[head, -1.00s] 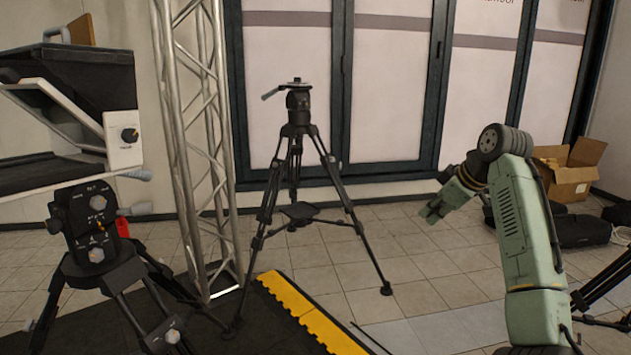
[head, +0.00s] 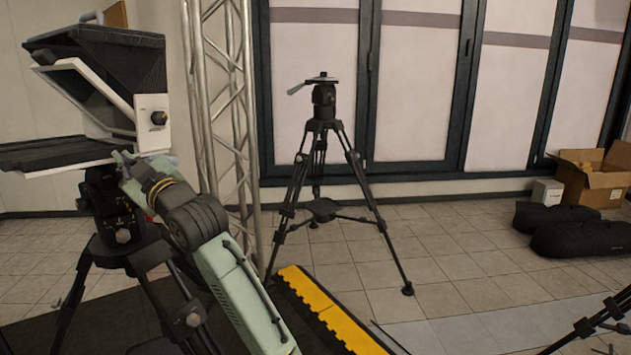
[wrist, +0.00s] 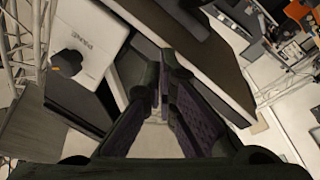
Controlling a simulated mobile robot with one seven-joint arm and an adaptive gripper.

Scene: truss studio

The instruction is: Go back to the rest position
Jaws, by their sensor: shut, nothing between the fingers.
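My arm reaches up and to the left in the head view, its wrist end in front of the tripod below the teleprompter (head: 150,108). My gripper (wrist: 170,82) shows in the wrist view with its dark fingers together and nothing between them. Its fingertips are not clear in the head view. The teleprompter's white side panel with a black knob (wrist: 67,63) lies close by in the wrist view, left of the fingers. I cannot tell whether the gripper touches the teleprompter.
A metal truss (head: 222,110) stands right of the teleprompter. A black tripod (head: 324,110) stands mid-floor, behind a yellow-edged mat (head: 335,315). Black bags (head: 580,238) and an open cardboard box (head: 592,182) lie at the right. Tiled floor is clear between the tripod and bags.

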